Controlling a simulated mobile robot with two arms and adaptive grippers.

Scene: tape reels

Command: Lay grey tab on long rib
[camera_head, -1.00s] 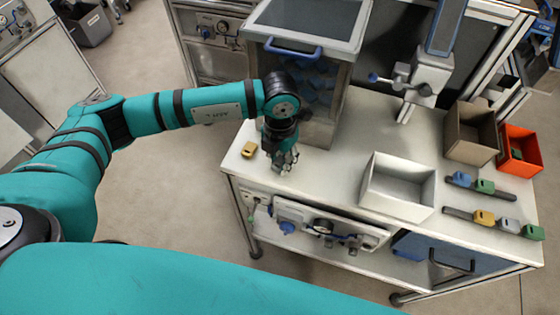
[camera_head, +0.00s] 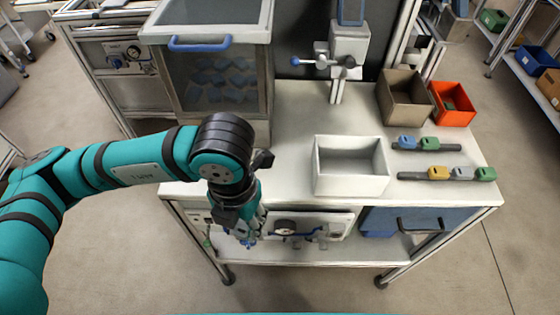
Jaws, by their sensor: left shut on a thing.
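My left gripper (camera_head: 250,235) hangs in front of the white table's front edge, fingers pointing down. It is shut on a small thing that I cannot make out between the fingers. The long rib (camera_head: 411,176) is a dark bar lying on the table at the right. It bears a yellow tab (camera_head: 437,173), a grey tab (camera_head: 462,173) and a green tab (camera_head: 486,174) in a row; its left end is bare. My left gripper is well to the left of the rib. My right gripper is not in view.
A shorter dark rib (camera_head: 453,147) with blue and green tabs lies behind. A white open box (camera_head: 350,185) stands between my gripper and the ribs. Brown (camera_head: 405,115) and orange (camera_head: 453,117) bins stand behind. A clear-fronted cabinet (camera_head: 222,95) is at back left.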

